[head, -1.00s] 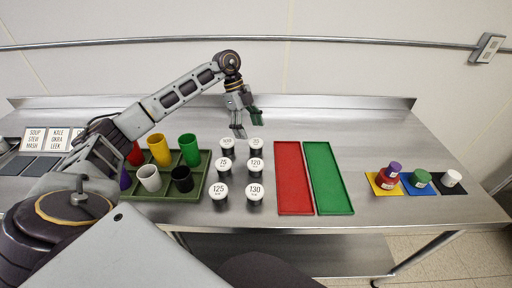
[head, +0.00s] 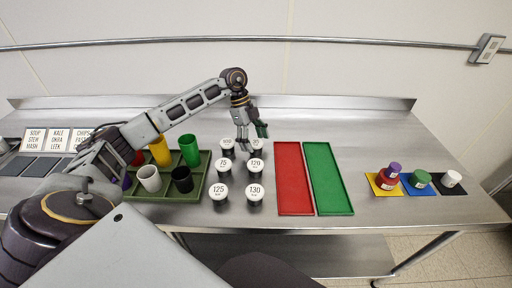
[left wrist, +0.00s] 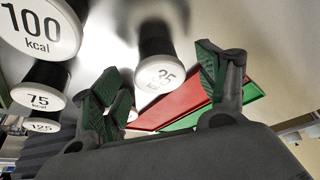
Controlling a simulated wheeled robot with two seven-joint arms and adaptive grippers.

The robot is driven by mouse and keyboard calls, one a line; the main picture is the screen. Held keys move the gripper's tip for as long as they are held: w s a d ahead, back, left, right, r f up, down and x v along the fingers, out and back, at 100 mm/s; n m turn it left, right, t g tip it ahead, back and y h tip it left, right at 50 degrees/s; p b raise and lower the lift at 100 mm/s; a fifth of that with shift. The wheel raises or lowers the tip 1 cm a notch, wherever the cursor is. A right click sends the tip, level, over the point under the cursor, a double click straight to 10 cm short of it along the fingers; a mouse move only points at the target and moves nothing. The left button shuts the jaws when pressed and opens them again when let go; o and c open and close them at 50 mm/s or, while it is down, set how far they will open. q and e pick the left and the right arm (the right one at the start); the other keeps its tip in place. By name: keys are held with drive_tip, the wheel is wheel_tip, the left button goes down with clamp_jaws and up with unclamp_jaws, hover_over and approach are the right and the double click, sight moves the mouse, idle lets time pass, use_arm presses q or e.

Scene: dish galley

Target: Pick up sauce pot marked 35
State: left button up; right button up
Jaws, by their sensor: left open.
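The sauce pot marked 35 (left wrist: 160,74) has a white lid with black print and a dark body. In the left wrist view it shows between the two green-padded fingers of my left gripper (left wrist: 168,85), which is open. I cannot tell whether either finger touches the pot. In the head view the pot (head: 257,147) is in the back row, right column, partly hidden by my left gripper (head: 253,136). My right gripper is in neither view.
Other white-lidded pots stand close by: 100 (head: 227,143), 75 (head: 223,164), 120 (head: 255,164), 125 (head: 219,191) and 130 (head: 254,192). A red tray (head: 293,180) and a green tray (head: 329,180) lie to the right. A cup tray (head: 200,190) is left.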

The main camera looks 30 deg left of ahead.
sight(256, 142)
use_arm(q)
drive_tip(key=shift+d+f, duration=0.25)
drive_tip(key=shift+f, duration=0.4)
drive_tip(key=c, duration=1.1)
drive_tip(key=shift+c, duration=0.2)
drive_tip(key=shift+r, duration=0.7)
wheel_tip(256, 142, up, 7)
drive_tip(key=shift+f, duration=0.1)
drive_tip(key=shift+r, duration=0.85)
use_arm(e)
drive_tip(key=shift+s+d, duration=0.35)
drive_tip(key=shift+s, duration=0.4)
